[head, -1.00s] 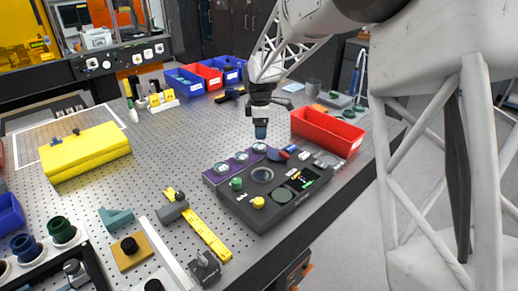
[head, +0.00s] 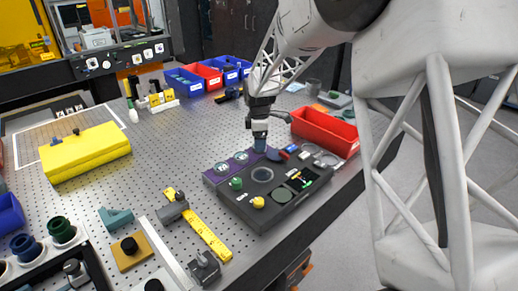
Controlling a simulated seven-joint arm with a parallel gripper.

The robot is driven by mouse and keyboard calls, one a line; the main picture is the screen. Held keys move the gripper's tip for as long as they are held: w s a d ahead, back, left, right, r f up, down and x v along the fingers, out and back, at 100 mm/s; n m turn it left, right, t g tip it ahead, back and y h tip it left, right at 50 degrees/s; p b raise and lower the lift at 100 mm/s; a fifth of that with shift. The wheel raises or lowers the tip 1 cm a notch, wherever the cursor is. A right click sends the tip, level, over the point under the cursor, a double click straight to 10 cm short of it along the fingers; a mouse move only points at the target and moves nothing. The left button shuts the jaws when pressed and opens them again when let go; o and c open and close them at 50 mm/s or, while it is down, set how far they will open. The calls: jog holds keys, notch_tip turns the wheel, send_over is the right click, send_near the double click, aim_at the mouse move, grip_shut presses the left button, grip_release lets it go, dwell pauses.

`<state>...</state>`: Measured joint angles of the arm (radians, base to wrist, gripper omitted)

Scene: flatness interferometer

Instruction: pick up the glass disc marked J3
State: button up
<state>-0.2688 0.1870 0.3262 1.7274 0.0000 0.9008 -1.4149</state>
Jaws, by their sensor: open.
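A purple tray (head: 209,178) lies along the back edge of the dark instrument block. Two round glass discs show in it, the left disc (head: 222,168) and the middle disc (head: 241,156). My gripper (head: 260,148) points down over the tray's right end. It hides the spot where a third disc sat in the earlier frame. The marks on the discs are too small to read, so I cannot tell which one is J3. My gripper is open; whether its fingers are around or above the third disc cannot be told.
The dark block (head: 284,207) with a green knob (head: 236,184) and a yellow knob (head: 258,202) is just in front of the tray. A red bin (head: 325,130) stands to the right.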

jog(key=shift+f, duration=1.35)
jog(key=c, duration=1.1)
jog(key=shift+o, duration=0.2)
jog(key=shift+r, duration=0.15)
jog(key=shift+r, duration=0.9)
jog(key=shift+s+r, duration=0.3)
jog(key=shift+r, duration=0.5)
jog(key=s+d, duration=0.1)
jog(key=s, duration=0.4)
jog(key=s+d+r, duration=0.1)
jog(key=s, duration=0.4)
jog(key=s+d, duration=0.2)
jog(key=s, duration=0.3)
jog(key=shift+r, duration=0.15)
